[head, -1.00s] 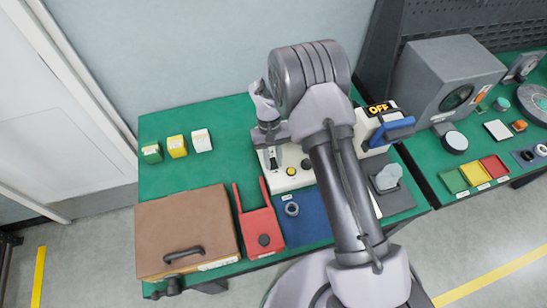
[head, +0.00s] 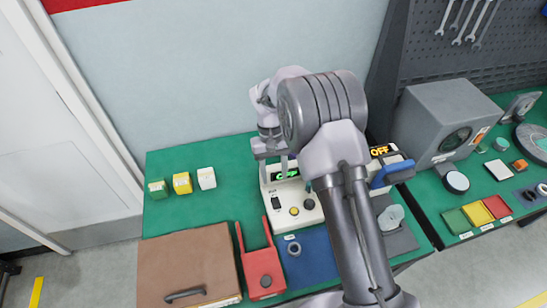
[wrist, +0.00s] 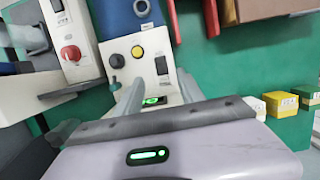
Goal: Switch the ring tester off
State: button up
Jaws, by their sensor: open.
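A white tester box (head: 285,220) stands at the back of the green table. It has a lit green display (head: 287,173), a black rocker switch (head: 276,203), a yellow button (head: 294,211) and a dark knob (head: 309,204). In the wrist view the rocker (wrist: 162,66) and green display (wrist: 155,100) show between and beyond the fingers. My gripper (wrist: 157,90) is open and empty over the display end, apart from the rocker.
A grey ring (head: 294,248) lies on a blue mat (head: 316,254) in front of the box. A red stand (head: 262,268) and brown case (head: 188,262) are left of it. Several small boxes (head: 182,183) stand at the back left. A red knob (wrist: 71,53) shows on the second machine.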

jog(key=p+v, duration=0.1)
jog(key=v, duration=0.5)
jog(key=s+d+r+m+t+y+b, duration=0.1)
jog(key=s+d+r+m+t+b, duration=0.1)
jog(key=s+d+r+b, duration=0.3)
jog(key=s+d+r+m+t+y+b, duration=0.1)
jog(key=s+r+b, duration=0.15)
jog(key=r, duration=0.45)
jog(key=s+d+f+m+t+b, duration=0.1)
jog(key=s+d+m+t+b, duration=0.1)
jog(key=s, duration=0.7)
jog(key=s+d+f+m+t+b, duration=0.1)
jog(key=s+d+m+t+b, duration=0.1)
jog(key=s, duration=0.8)
jog(key=shift+d+m+t+y+b, duration=0.35)
jog(key=shift+d+t+b, duration=0.25)
jog(key=shift+t, duration=0.2)
jog(key=shift+s, duration=0.15)
